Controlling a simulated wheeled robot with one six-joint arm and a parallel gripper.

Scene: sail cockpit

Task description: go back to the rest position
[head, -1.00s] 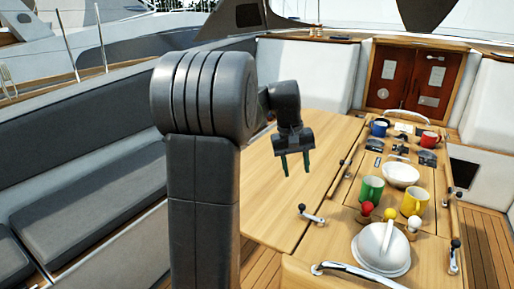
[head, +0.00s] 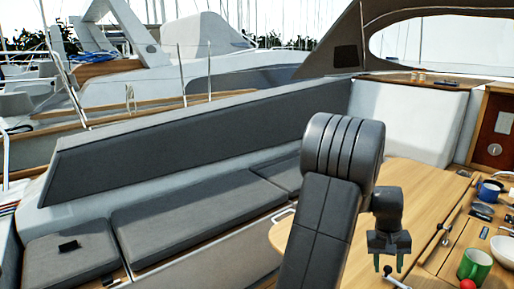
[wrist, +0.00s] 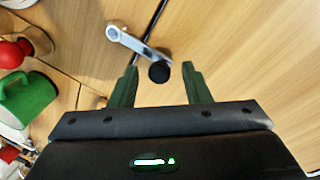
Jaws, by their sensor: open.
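My gripper (head: 388,262) is open and empty, pointing down above the wooden table (head: 417,179) in the head view. Its two green fingers stand apart in the wrist view (wrist: 160,88). A metal latch handle with a black knob (wrist: 140,45) shows just beyond the fingertips, on the table below. The gripper holds nothing. My arm hides part of the table and the seat behind it.
A green mug (head: 474,265), a blue mug (head: 489,191) and a white bowl (head: 504,249) stand on the table's right part. A red ball-shaped knob (head: 468,284) is near the green mug. Grey cushioned benches (head: 190,225) run along the left; the bench seats are mostly clear.

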